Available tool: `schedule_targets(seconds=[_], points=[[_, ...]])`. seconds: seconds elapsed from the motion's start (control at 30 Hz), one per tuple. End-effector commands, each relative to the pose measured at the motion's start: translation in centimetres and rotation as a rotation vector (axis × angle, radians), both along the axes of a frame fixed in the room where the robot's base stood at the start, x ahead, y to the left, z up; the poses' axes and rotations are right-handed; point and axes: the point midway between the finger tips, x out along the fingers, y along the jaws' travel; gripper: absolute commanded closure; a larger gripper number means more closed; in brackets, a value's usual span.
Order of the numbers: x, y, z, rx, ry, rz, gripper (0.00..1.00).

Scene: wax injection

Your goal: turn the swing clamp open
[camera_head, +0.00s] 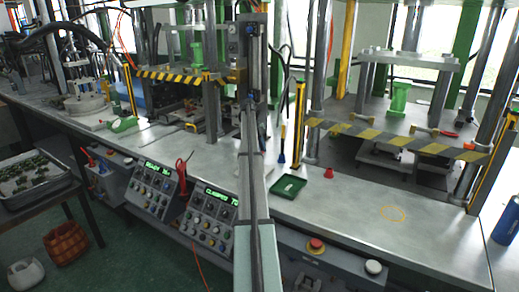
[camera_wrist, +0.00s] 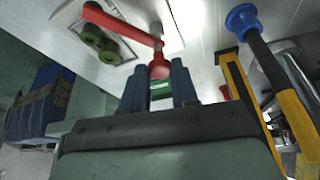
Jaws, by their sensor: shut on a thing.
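A red lever (camera_wrist: 122,24) ending in a red ball knob (camera_wrist: 159,68) shows at the top of the wrist view; it looks like the swing clamp's handle. The lever runs from a pale plate at upper left down to the knob. My gripper (camera_wrist: 158,78) has its two blue-grey fingers on either side of the knob and is shut on it. In the head view, I cannot make out the gripper or the clamp; my arm covers the middle of that view.
In the head view, a green tray (camera_head: 289,186) and a small red cup (camera_head: 328,173) are on the bench. A yellow-black striped bar (camera_head: 396,141) crosses the right press. Control panels (camera_head: 209,209) line the front. The bench at right front is largely clear.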

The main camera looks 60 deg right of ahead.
Motion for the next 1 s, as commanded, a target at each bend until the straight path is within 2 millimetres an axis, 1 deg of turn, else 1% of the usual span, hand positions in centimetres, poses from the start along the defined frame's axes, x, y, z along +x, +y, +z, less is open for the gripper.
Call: schedule_targets(seconds=[0.53, 0.57, 0.8, 1.0], points=[[0.01, -0.03, -0.02, 0.000, -0.001, -0.024, 1.00], [0.01, -0.03, -0.02, 0.000, -0.001, -0.024, 0.69], [0.00, -0.02, 0.00, 0.000, -0.001, -0.023, 0.46], [0.00, -0.02, 0.00, 0.000, -0.001, -0.023, 0.45]])
